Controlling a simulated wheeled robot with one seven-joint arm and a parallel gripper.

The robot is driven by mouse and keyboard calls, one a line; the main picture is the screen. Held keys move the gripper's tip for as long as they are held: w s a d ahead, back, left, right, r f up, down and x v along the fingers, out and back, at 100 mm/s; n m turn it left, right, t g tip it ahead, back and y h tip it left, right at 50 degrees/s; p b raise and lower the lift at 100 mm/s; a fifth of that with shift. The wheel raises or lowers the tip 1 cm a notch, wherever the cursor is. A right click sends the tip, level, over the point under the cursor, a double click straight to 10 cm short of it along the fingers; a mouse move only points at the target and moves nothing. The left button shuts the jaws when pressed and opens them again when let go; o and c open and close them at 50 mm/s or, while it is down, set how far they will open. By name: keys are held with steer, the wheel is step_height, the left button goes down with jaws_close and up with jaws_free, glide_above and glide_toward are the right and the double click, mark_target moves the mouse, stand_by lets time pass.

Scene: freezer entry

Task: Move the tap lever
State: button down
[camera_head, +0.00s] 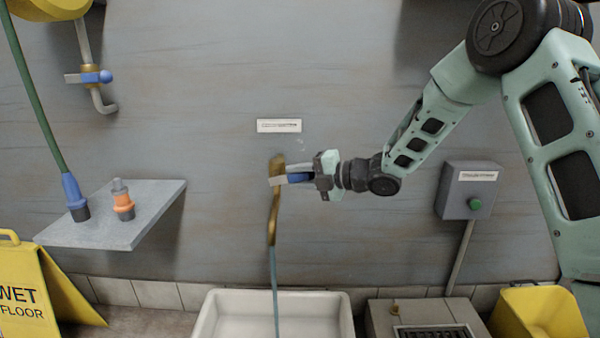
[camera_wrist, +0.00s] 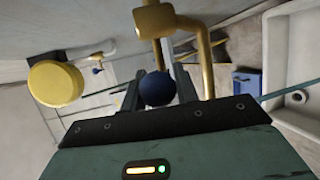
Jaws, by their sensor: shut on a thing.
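A brass tap (camera_head: 273,215) is on the wall, with its curved spout pointing down above a white sink; its brass body also shows in the wrist view (camera_wrist: 155,20). Its lever ends in a dark blue ball knob (camera_wrist: 157,89). My gripper (camera_wrist: 158,82) is shut on this blue knob, with one dark finger on each side. In the head view my gripper (camera_head: 293,178) reaches the tap from the right and partly hides the lever.
A white sink (camera_head: 212,320) stands below, with a thin blue-green hose (camera_head: 275,290) hanging into it. A grey shelf (camera_head: 110,235), another blue-knobbed tap (camera_head: 100,77) and a yellow wet-floor sign (camera_head: 45,290) are left. A grey button box (camera_head: 468,190) is right.

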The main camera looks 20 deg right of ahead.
steer(key=r+h+p, duration=0.1)
steer(key=p, duration=0.1)
steer(key=r+g+h+p, duration=0.1)
steer(key=p, duration=0.1)
steer(key=shift+w+a+r+n, duration=0.1)
steer(key=shift+a+r+n, duration=0.25)
steer(key=shift+r+n, duration=0.05)
steer(key=p, duration=0.1)
steer(key=g+h+p, duration=0.1)
steer(key=p, duration=0.1)
steer(key=shift+w+a+r+h, duration=0.1)
steer(key=shift+a+r+h, duration=0.1)
steer(key=shift+r+h, duration=0.1)
steer(key=p, duration=0.2)
steer(key=h+p, duration=0.1)
steer(key=p, duration=0.1)
steer(key=shift+w+a+r+n+g, duration=0.1)
steer(key=shift+a+r+n+g, duration=0.2)
steer(key=shift+n, duration=0.1)
steer(key=shift+a+g+h+p, duration=0.1)
steer(key=shift+g+h+p, duration=0.2)
steer(key=shift+h+p, duration=0.5)
steer(key=shift+w+f+p, duration=0.1)
steer(key=shift+p, duration=0.25)
steer(key=c, duration=1.1)
jaws_free()
steer(key=shift+a+f, duration=0.1)
